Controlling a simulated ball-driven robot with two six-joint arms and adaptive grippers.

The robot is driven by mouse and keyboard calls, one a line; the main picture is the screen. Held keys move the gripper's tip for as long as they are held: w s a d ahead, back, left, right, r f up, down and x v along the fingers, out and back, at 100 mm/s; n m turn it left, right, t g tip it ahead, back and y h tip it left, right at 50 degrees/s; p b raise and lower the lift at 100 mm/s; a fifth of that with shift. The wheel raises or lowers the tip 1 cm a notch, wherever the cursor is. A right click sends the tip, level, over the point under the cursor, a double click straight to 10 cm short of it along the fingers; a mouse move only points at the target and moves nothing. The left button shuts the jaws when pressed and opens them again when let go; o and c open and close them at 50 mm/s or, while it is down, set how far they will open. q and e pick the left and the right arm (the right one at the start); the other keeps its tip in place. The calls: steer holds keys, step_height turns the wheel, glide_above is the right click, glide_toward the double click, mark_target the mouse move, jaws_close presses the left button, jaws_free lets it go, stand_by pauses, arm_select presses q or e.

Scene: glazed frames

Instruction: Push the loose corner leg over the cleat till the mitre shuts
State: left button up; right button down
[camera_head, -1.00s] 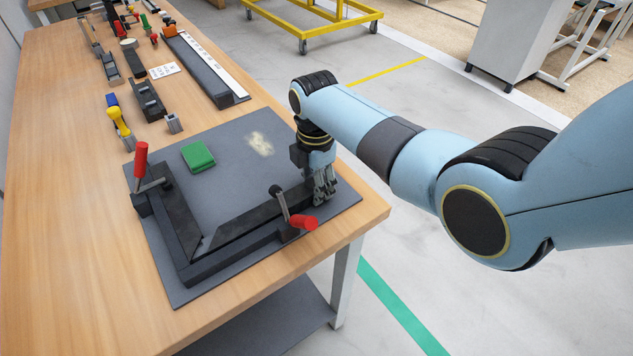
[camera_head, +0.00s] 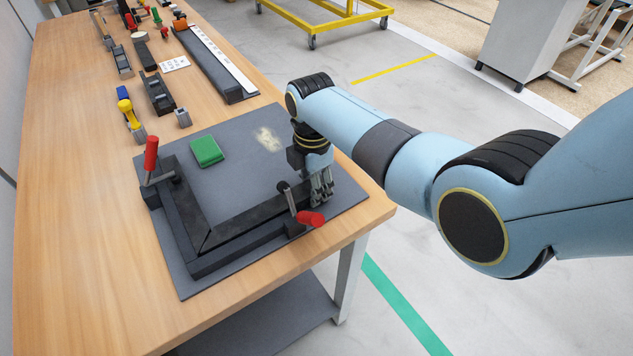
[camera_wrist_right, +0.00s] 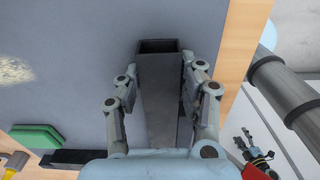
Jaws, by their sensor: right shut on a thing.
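The loose leg (camera_head: 252,219), a dark bar, lies along the near side of the corner jig (camera_head: 225,261). The other leg (camera_head: 190,208) runs along the jig's left side. Their ends meet at the mitre (camera_head: 207,237), where I see only a thin dark line and no pale gap. The cleat is too small or hidden to make out. My right gripper (camera_head: 322,187) is shut on the loose leg near its right end. The right wrist view shows its fingers (camera_wrist_right: 158,98) on both sides of the leg, whose hollow end (camera_wrist_right: 158,46) faces up the picture.
A red-handled clamp (camera_head: 151,156) stands at the left leg, its handle upright. Another (camera_head: 309,217) sits by the loose leg, its handle lying outward. A green block (camera_head: 206,151) lies on the grey mat (camera_head: 240,170). Several tools line the bench's far left.

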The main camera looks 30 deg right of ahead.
steer(key=shift+a, duration=0.4)
steer(key=c, duration=0.7)
jaws_free()
steer(key=shift+r, duration=0.1)
step_height(320, 180, up, 18)
steer(key=shift+f, duration=0.1)
